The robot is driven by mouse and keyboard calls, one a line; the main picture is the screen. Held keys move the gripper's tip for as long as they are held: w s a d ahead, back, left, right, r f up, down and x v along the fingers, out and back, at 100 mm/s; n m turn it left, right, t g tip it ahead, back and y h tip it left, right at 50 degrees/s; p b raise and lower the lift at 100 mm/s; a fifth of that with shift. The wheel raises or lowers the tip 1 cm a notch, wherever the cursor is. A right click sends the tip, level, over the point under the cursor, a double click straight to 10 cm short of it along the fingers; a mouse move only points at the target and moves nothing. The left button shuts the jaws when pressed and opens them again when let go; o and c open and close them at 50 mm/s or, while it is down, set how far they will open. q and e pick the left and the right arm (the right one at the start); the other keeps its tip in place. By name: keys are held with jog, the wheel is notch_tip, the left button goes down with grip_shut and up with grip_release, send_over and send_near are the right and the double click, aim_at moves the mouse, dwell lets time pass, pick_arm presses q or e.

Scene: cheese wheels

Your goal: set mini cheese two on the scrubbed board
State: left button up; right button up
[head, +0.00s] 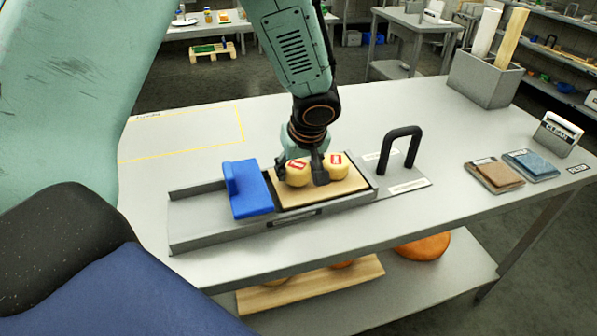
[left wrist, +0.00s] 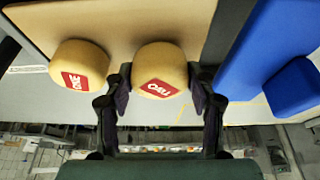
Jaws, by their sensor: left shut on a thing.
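Mini cheese two (head: 297,175) is a small yellow wheel with a red label; in the left wrist view its label reads TWO (left wrist: 160,70). My left gripper (head: 301,171) is shut on it, one finger on each side, as the left wrist view also shows (left wrist: 158,103). The cheese is at the pale wooden board (head: 322,192); I cannot tell whether it bears fully on it. Mini cheese one (head: 335,167), labelled ONE in the left wrist view (left wrist: 78,67), sits on the board close beside it, just outside a finger. My right gripper is not in view.
The board lies in a grey metal frame (head: 205,228) with a blue block (head: 246,190) at its left. A black handle (head: 401,148) stands to the right. Brown (head: 494,175) and blue (head: 531,164) cloths lie further right. A yellow-outlined area (head: 185,132) is clear.

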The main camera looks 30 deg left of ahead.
pick_arm(q)
jog(key=shift+d+f, duration=0.2)
jog(key=shift+d, duration=0.1)
jog(key=shift+w+a+f, duration=0.2)
jog(key=o, duration=0.9)
jog(key=shift+w+a+f, duration=0.15)
jog(key=shift+a+f, duration=0.1)
jog(key=shift+a, duration=0.15)
jog(key=o, duration=0.3)
jog(key=shift+s+d+r, duration=0.25)
jog(key=shift+d, duration=0.05)
jog(key=shift+d+r, duration=0.15)
jog(key=shift+d, duration=0.05)
jog(key=shift+w+a+f, duration=0.15)
jog(key=shift+a+f, duration=0.05)
jog(key=shift+a, duration=0.05)
jog(key=shift+r, duration=0.3)
jog(key=shift+p+v, duration=1.65)
jog(key=shift+v, duration=4.25)
